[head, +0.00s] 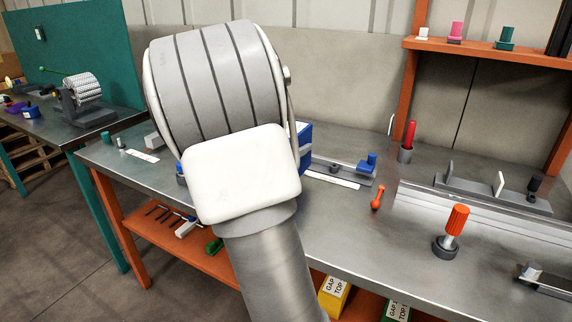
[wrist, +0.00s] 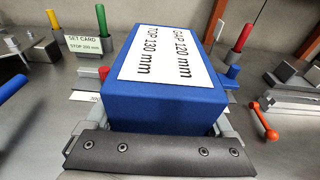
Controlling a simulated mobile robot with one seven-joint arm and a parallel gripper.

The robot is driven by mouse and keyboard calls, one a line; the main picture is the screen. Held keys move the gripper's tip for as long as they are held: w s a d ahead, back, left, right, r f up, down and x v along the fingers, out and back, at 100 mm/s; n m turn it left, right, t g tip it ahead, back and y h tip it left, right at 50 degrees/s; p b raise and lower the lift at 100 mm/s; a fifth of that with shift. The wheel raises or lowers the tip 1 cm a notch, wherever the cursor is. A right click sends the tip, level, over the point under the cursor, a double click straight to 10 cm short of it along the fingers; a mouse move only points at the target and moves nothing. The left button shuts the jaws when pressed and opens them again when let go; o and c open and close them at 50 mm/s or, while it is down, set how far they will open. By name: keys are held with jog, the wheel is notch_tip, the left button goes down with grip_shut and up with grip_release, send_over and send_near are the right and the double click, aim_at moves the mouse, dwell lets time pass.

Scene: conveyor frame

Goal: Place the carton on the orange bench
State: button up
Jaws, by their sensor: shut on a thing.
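In the head view my arm hides the gripper and most of the carton; a blue edge (head: 304,136) shows to the right of the arm. The orange bench (head: 335,235) has a grey metal top and orange legs, and the carton is over its top. I cannot tell whether the carton touches the bench top.
A fixture rail with a blue knob (head: 367,162) lies beside the carton. A red-handled tool in a cup (head: 406,142), an orange lever (head: 377,198) and an orange-knobbed post (head: 454,226) stand to the right. A teal bench (head: 40,130) is at left. The front middle top is clear.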

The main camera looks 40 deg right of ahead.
jog(key=shift+w+a+f, duration=0.15)
jog(key=shift+w+f, duration=0.25)
jog(key=shift+f+b, duration=1.05)
jog(key=shift+f, duration=0.75)
jog(key=shift+f, duration=0.1)
jog(key=shift+f, duration=0.15)
jog(key=o, duration=1.1)
